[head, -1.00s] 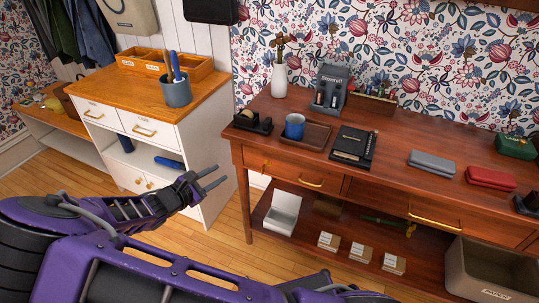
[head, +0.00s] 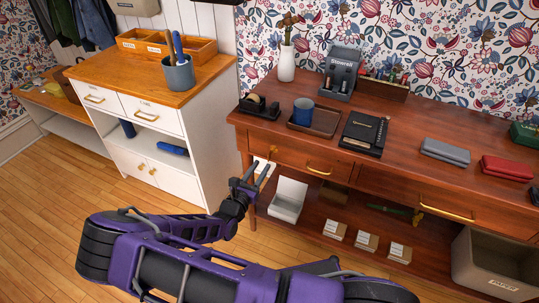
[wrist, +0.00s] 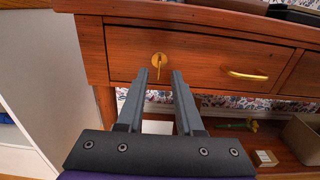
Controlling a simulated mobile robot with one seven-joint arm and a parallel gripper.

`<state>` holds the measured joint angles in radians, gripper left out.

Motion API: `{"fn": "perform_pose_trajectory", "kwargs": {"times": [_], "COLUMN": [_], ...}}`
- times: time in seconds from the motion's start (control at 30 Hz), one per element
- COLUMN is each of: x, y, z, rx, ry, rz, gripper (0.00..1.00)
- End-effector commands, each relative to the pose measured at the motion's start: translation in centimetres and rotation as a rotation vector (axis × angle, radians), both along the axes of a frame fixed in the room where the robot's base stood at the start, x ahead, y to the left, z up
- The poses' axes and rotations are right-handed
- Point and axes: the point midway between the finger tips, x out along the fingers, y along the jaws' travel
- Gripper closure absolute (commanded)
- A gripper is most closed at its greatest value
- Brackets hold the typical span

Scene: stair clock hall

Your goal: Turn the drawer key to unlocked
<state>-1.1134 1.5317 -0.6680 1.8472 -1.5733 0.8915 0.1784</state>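The brass drawer key (wrist: 159,64) stands in a round brass lock plate on the left part of the wooden desk's left drawer front (wrist: 205,62). Its grip looks narrow and upright. In the head view the key (head: 273,150) is a small gold spot just beyond my fingertips. My gripper (head: 262,168) is open and empty, pointing at the drawer front. In the wrist view my gripper's fingers (wrist: 160,75) lie left and right of the key in the picture. They look short of it, but the exact gap is hard to tell.
A brass drawer handle (wrist: 246,75) sits right of the lock. The desk top overhangs above, with a blue cup (head: 303,110) on a tray. A white open box (head: 288,199) stands on the shelf below. A white cabinet (head: 165,140) stands to the left, with clear floor before it.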

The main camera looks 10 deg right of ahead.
Motion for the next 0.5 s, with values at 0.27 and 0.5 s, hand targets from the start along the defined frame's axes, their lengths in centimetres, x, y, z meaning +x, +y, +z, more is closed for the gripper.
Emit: {"fn": "perform_pose_trajectory", "kwargs": {"times": [0.27, 0.5], "x": [4.4, 6.1], "y": [-3.3, -4.4], "z": [-0.1, 0.0], "rx": [0.0, 0.001], "ry": [-0.001, -0.001], "rz": [-0.002, 0.0], "gripper": [0.65, 0.65]}}
